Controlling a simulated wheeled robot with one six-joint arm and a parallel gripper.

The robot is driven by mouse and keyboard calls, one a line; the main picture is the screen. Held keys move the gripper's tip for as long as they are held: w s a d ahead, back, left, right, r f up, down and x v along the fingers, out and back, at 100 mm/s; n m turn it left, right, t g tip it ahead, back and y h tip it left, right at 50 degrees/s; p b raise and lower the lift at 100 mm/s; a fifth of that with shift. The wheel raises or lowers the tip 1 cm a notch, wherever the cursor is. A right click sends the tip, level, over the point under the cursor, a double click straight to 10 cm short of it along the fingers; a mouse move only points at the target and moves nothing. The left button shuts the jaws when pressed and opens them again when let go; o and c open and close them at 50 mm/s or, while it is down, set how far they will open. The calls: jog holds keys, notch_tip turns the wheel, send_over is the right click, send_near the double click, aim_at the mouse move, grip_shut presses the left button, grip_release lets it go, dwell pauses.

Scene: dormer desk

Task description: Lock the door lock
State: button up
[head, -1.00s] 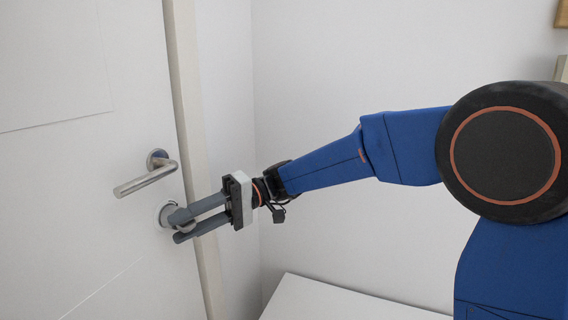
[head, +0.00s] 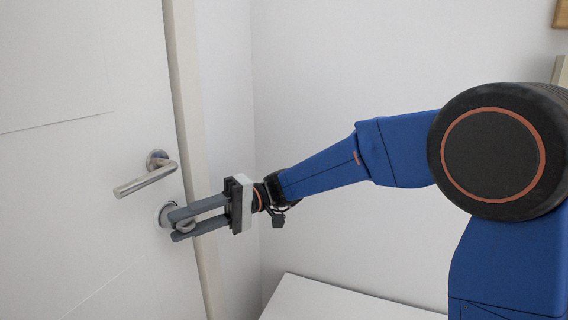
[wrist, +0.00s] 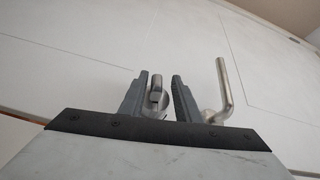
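The door lock is a round metal rose with a small thumb-turn (head: 163,211), set in the white door (head: 80,180) below the lever handle (head: 147,179). My gripper (head: 175,226) reaches it from the right, with its grey fingers one above the other. The fingers partly hide the lock in the head view. In the wrist view, the thumb-turn (wrist: 157,96) stands between the two fingertips of my gripper (wrist: 160,80). A gap shows on its right side, and it is very near the left finger; I cannot tell if they touch. The fingers are apart, not closed on it.
The lever handle also shows right of the fingers in the wrist view (wrist: 223,92). The door frame (head: 190,120) runs upright beside the lock, under my gripper. A white surface (head: 340,300) lies below the arm.

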jog(key=shift+w+a+f, duration=0.15)
jog(key=shift+f, duration=0.05)
jog(key=v, duration=1.1)
jog(key=s+d+f+m+t+h, duration=0.3)
jog(key=s+d+f+t+h, duration=0.1)
jog(key=d, duration=0.9)
jog(key=s+d+f+m+t+h, duration=0.3)
jog(key=s+d+f+t+h, duration=0.2)
jog(key=d, duration=0.8)
jog(key=s+d+f+m+t+h, duration=0.3)
jog(key=s+d+f+t+h, duration=0.2)
jog(key=s+d, duration=0.5)
jog(key=d+f+t, duration=0.2)
jog(key=d, duration=0.2)
jog(key=shift+f+m, duration=0.15)
jog(key=shift+m, duration=0.15)
jog(key=shift+c, duration=0.4)
